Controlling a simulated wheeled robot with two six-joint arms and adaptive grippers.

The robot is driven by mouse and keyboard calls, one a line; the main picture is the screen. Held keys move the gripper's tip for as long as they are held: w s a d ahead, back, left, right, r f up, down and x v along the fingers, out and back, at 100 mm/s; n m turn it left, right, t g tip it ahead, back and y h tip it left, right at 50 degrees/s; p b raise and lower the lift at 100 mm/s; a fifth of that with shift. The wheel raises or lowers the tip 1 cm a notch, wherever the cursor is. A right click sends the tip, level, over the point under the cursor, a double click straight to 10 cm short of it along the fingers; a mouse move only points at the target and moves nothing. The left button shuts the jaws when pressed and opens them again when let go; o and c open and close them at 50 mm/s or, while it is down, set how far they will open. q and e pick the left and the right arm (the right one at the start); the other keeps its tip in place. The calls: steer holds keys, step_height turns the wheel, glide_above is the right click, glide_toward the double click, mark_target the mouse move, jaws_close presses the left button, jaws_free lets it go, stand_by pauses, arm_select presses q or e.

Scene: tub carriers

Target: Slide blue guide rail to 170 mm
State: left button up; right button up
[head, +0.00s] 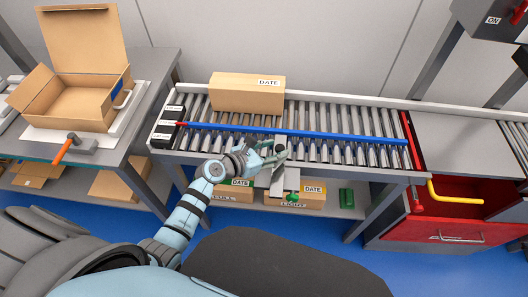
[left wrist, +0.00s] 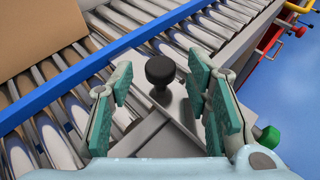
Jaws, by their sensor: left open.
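The blue guide rail (head: 330,134) runs lengthwise over the roller conveyor (head: 398,152), in front of a carton. It crosses the upper left of the left wrist view (left wrist: 72,73). A black knob (left wrist: 160,70) stands upright on a grey bracket (left wrist: 180,102) on the near side of the rail. My left gripper (head: 273,152) is open at the conveyor's near edge. In the left wrist view its two green-padded fingers (left wrist: 160,92) stand either side of the knob, with gaps showing. A red pointer (head: 181,123) lies by the white scale labels (head: 168,122), too small to read. My right gripper is not in view.
A carton (head: 247,93) marked DATE sits on the rollers behind the rail. A red stop (head: 411,140) and a yellow handle (head: 455,197) are at the right. An open box (head: 85,95) and a hammer-like tool (head: 75,145) are on the left bench. Boxes lie on the shelf below.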

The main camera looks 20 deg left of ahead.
arm_select(q)
steer(key=v, duration=1.1)
